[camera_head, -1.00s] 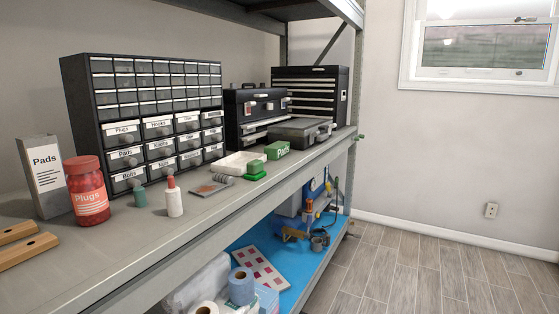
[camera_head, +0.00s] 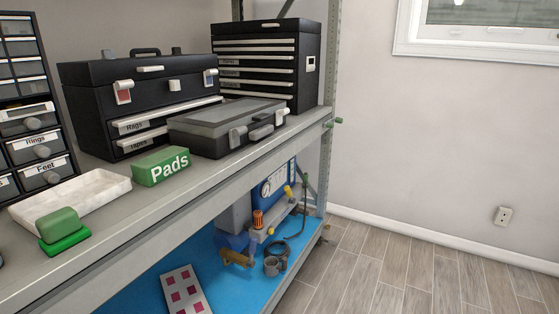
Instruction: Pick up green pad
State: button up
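A bright green flat pad (camera_head: 66,244) lies on the grey shelf at the lower left, near the front edge. A duller green rounded block (camera_head: 58,224) rests on top of it or against it; I cannot tell which of the two is the named pad. A green box labelled "Pads" (camera_head: 161,167) stands farther right on the same shelf. My gripper is not in view.
A shallow white tray (camera_head: 108,186) sits just behind the green pieces. A small drawer cabinet (camera_head: 30,120), a black toolbox (camera_head: 140,80), a flat case (camera_head: 225,125) and a black drawer chest (camera_head: 268,60) stand behind. Floor (camera_head: 400,262) is clear at right.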

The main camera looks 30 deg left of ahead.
aim_at(59, 229)
jog(key=i, duration=1.85)
jog(key=i+u, duration=0.1)
jog(key=u, duration=0.3)
jog(key=i+u, duration=0.1)
jog(key=u, duration=0.3)
jog(key=i+l+u, duration=0.1)
jog(key=u, duration=0.35)
jog(key=i+l+u, duration=0.1)
jog(key=u, duration=0.3)
